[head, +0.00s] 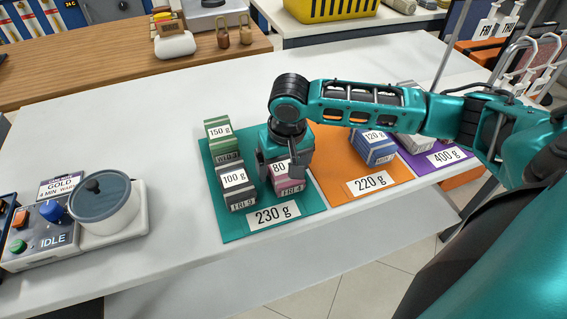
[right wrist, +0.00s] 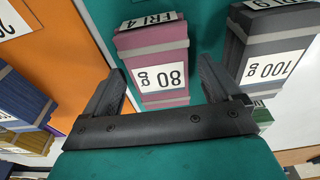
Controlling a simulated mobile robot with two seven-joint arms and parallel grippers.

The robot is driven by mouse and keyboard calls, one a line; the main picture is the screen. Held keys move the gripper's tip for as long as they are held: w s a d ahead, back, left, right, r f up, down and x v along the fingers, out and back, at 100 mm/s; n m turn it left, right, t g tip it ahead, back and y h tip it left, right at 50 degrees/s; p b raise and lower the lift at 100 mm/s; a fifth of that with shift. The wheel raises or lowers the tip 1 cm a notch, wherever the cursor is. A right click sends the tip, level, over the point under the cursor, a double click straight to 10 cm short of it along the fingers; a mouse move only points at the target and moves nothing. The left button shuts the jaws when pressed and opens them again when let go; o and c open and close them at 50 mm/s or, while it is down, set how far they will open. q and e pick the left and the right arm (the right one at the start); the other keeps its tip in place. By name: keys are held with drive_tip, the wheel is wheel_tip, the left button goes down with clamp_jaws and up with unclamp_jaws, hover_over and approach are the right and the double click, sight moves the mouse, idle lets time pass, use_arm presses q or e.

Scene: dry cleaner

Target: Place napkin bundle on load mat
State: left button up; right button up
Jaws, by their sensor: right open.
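A pink bundle with a grey band (head: 291,186) stands on the teal load mat (head: 236,226), tagged 80 g and FRI 4. My right gripper (head: 296,163) is directly above it, pointing down, and partly hides it. In the right wrist view my right gripper (right wrist: 160,78) is open, with the pink bundle (right wrist: 168,50) between and beyond its fingertips. I see no firm contact. A grey 100 g bundle (head: 238,200) and a green 150 g bundle (head: 221,142) share the teal mat, whose card reads 230 g. My left gripper is not in view.
An orange mat (head: 338,188) marked 220 g holds a blue 120 g bundle (head: 378,155). A purple mat (head: 462,150) marked 400 g lies farther right. A scale-like device with a lidded pot (head: 105,205) stands at left. The white counter between is clear.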

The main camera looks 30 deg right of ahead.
sight(286, 173)
wheel_tip(286, 173, up, 12)
drive_tip(key=s+p, duration=0.1)
drive_tip(key=p, duration=0.1)
drive_tip(key=shift+s+a+p, duration=0.2)
drive_tip(key=shift+s+p, duration=0.1)
drive_tip(key=shift+s, duration=0.05)
idle(0.3)
